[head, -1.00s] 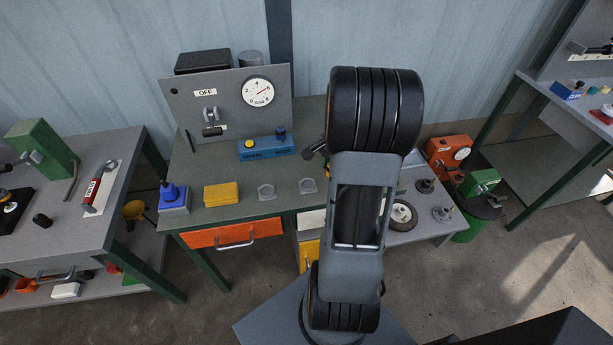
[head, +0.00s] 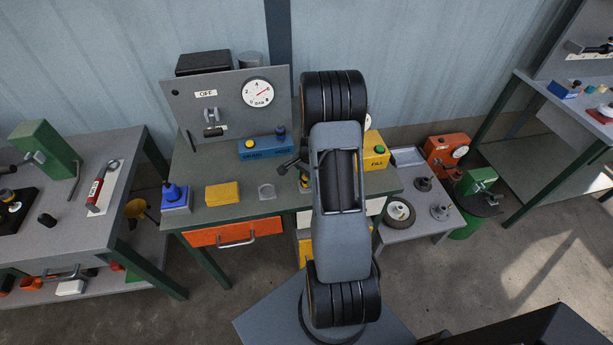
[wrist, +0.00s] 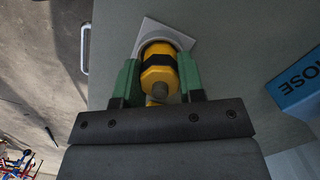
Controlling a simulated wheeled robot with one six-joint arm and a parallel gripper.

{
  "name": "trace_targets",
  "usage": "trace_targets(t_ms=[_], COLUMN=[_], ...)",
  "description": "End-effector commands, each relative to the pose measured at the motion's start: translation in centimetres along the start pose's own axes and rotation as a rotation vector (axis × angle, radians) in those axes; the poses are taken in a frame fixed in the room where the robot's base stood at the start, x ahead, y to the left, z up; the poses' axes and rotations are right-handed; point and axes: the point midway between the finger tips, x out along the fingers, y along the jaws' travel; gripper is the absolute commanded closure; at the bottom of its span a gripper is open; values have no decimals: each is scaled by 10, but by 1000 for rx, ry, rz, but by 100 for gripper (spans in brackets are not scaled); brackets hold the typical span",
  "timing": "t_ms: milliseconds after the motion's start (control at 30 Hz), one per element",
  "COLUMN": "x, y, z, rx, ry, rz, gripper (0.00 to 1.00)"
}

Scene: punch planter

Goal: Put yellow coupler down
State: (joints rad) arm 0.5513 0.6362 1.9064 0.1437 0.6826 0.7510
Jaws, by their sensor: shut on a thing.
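My gripper (wrist: 157,66) has green fingers on both sides of a yellow coupler (wrist: 160,85) with a black band, and is shut on it. In the wrist view the coupler is over a pale square plate with a round seat (wrist: 148,34), but I cannot tell whether it touches. That seat is mostly hidden there.
A blue lettered box (head: 266,147) is behind, and a yellow box (head: 375,152) is to the right on the green bench (head: 240,208).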

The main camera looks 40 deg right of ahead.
Motion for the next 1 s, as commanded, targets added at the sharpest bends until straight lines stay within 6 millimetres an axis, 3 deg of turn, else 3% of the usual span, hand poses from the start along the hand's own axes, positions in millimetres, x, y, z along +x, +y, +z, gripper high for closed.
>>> trace_targets(t_ms=[200, 233, 500, 767, 1000], x=[1, 1, 1, -1, -32], y=[0, 0, 0, 0, -1], z=[-1, -1, -1, -1, -2], rx=[0, 0, 0, -1, -1], ry=[2, 2, 1, 2, 5], rz=[-2, -2, -1, -2, -5], gripper=[97, 63, 39, 39, 39])
